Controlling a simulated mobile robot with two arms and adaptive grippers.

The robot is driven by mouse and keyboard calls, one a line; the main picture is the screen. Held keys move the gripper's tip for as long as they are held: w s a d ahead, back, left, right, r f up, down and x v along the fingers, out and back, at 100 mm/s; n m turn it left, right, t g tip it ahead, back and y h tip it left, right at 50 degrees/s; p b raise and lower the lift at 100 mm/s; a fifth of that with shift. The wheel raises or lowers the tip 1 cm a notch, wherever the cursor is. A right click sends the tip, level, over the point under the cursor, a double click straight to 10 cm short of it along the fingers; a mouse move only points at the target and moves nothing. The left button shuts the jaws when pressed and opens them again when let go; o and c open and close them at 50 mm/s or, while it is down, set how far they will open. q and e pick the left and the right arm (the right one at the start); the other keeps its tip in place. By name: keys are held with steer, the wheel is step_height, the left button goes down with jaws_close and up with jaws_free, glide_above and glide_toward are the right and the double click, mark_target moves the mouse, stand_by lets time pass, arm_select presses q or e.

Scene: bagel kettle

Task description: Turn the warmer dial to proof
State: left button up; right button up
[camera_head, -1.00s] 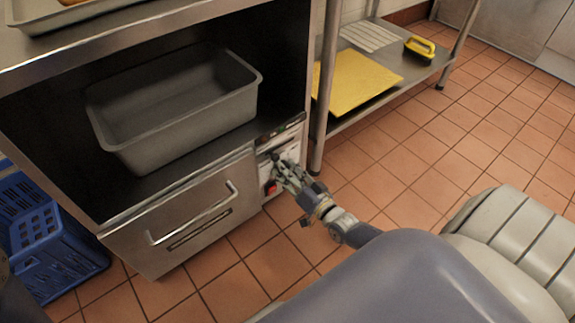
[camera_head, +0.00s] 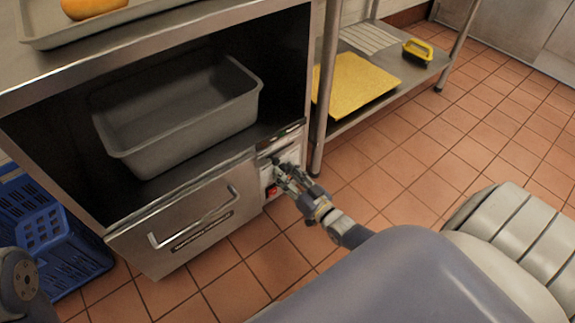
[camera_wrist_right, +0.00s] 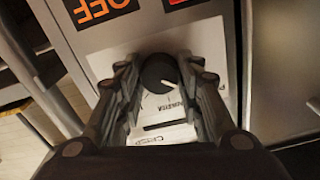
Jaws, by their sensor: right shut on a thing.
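The warmer dial (camera_wrist_right: 158,72) is a round black knob with a short white pointer mark, on a pale label panel (camera_wrist_right: 100,38). In the right wrist view the mark points down and to the right. The printed words around the dial are partly covered, and I cannot tell which setting it marks. My right gripper (camera_head: 282,177) is shut on the dial, with one finger on each side of it. In the head view the gripper hides the dial at the front panel of the warmer cabinet. My left gripper is not in view.
A steel drawer (camera_head: 165,258) with a bar handle (camera_head: 195,222) is left of the dial panel. A grey bin (camera_head: 190,125) sits in the open bay above. A red switch (camera_head: 271,191) is close to my right gripper. A blue crate (camera_head: 75,262) stands at left.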

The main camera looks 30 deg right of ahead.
steer(key=o, duration=1.1)
steer(key=shift+c, duration=0.2)
steer(key=s, duration=1.2)
steer(key=shift+d, duration=0.45)
